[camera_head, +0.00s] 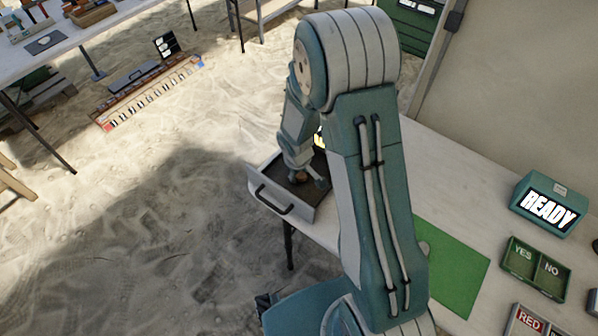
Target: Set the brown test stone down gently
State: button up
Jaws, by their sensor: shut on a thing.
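My gripper (309,181) is inside the open drawer (287,196) at the edge of the white table, low over its dark floor. It is shut on the brown test stone (300,176), a small brown lump that shows only in part between the fingers. I cannot tell whether the stone touches the drawer floor. My arm hides the right part of the drawer.
A green mat (452,264) lies on the table (480,190). To its right are a box reading READY (549,207), a green YES/NO tray (536,268) and a tray marked RED (530,320). Sandy ground lies left of the drawer.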

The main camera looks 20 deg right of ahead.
jog(key=o, duration=1.1)
notch_tip(320, 180, up, 12)
jog(key=s+a, duration=0.1)
jog(key=s, duration=0.1)
notch_tip(320, 180, up, 14)
jog(key=f+m+t, duration=0.1)
jog(key=m+t, duration=0.1)
jog(key=m, duration=0.1)
send_over(297, 184)
jog(key=s+d, duration=0.1)
jog(key=s, duration=0.7)
jog(key=s+r, duration=0.2)
jog(key=s, duration=0.1)
jog(key=s+r+m+t, duration=0.1)
jog(key=s+r, duration=0.2)
jog(key=s, duration=0.1)
jog(key=s+r+m+y, duration=0.1)
jog(key=s+r, duration=0.1)
jog(key=s, duration=0.2)
jog(key=shift+r+t, duration=0.2)
jog(key=shift+t, duration=0.2)
